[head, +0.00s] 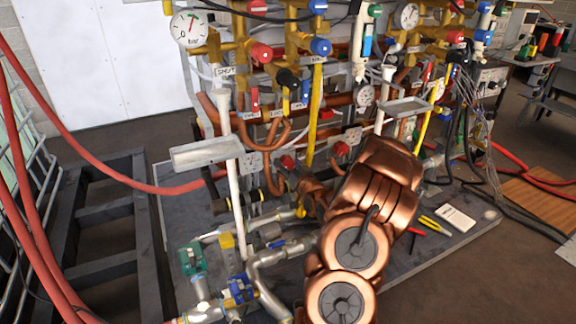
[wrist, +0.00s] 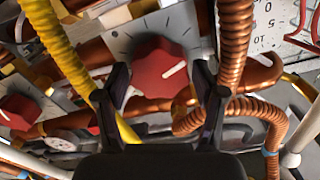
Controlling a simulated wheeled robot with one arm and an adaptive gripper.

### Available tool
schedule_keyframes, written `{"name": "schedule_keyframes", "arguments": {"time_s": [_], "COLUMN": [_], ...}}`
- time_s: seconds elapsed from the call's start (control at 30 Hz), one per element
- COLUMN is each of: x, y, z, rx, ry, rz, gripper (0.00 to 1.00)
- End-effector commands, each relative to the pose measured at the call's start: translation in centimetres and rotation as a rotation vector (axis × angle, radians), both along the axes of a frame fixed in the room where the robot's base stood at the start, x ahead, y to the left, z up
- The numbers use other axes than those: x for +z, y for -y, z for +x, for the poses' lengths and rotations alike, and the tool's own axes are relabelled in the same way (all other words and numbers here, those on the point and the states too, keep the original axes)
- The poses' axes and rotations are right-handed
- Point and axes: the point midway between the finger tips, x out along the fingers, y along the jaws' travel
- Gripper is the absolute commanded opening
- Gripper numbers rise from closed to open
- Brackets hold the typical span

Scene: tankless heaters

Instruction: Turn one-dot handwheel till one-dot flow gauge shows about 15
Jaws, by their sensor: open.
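A red knob (wrist: 163,72) with a white pointer line sits on a grey plate in the wrist view. The plate has a dark dot and a small dark marking, too small to read for certain. My gripper (wrist: 160,80) is open, with one dark finger on each side of this knob; I cannot tell whether they touch it. Part of a white dial (wrist: 270,28) with numerals shows at the upper right; its reading is unclear. In the head view my copper arm covers the lower middle, and the gripper cannot be made out. Which gauge has one dot is not clear.
Another red knob (wrist: 18,112) is at the left in the wrist view. A yellow hose (wrist: 62,45) and a copper corrugated pipe (wrist: 235,45) pass close to the fingers. A bar gauge (head: 189,28) hangs at the upper left. Pliers (head: 434,225) lie on the base plate.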

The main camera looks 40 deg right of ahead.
Motion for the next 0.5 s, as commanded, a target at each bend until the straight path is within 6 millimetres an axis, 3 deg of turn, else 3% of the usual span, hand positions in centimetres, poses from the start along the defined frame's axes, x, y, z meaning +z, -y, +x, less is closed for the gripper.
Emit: {"name": "schedule_keyframes", "arguments": {"time_s": [0.13,0.5], "x": [-0.01,-0.05], "y": [0.0,-0.01], "z": [-0.02,-0.05], "rx": [0.0,-0.001], "ry": [0.0,-0.001], "rz": [0.0,0.001], "gripper": [0.69,0.31]}}
